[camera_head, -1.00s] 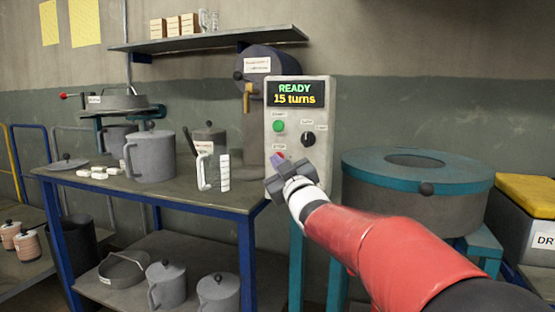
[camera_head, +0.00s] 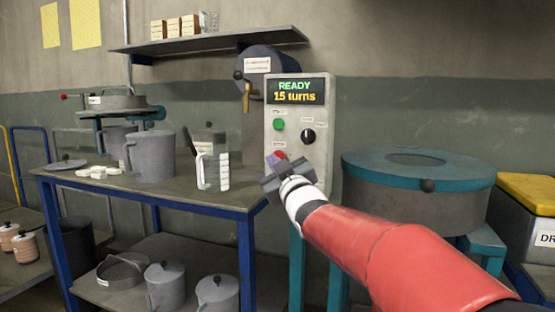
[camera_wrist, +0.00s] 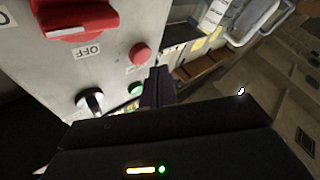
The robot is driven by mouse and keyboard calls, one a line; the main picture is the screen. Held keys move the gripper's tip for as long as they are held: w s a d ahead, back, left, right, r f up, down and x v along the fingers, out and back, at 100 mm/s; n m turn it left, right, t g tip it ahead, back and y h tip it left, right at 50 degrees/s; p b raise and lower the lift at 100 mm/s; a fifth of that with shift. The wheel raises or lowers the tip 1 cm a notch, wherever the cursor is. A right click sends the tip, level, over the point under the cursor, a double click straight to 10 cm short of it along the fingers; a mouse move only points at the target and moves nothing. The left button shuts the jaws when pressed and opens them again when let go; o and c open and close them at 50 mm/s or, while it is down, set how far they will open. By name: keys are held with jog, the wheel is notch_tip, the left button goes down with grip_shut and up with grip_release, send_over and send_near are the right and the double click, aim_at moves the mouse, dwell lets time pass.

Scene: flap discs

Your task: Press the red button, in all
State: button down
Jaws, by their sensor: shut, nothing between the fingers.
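The control box (camera_head: 318,150) has a display (camera_head: 295,91) reading READY, 15 turns. Its red button (camera_head: 281,155) is partly hidden behind my gripper (camera_head: 272,160) in the head view. In the wrist view the red button (camera_wrist: 140,53) is a round cap in plain sight. My shut, empty gripper (camera_wrist: 158,76) has its dark fingertips close beside and below the button in that picture. They do not cover it, and I cannot tell whether they touch it. The green button (camera_head: 279,125) is above the red one in the head view.
A black knob (camera_head: 308,137) is on the box's face. A red switch (camera_wrist: 85,16) marked OFF shows in the wrist view. A bench (camera_head: 205,192) with mugs stands left. A round teal-rimmed tub (camera_head: 375,168) stands right of the box.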

jog(key=s+b, duration=0.1)
jog(key=s+a+b, duration=0.1)
jog(key=s, duration=0.1)
jog(key=s+b, duration=0.1)
jog(key=shift+s+a, duration=0.15)
jog(key=shift+a, duration=0.15)
dwell(0.4)
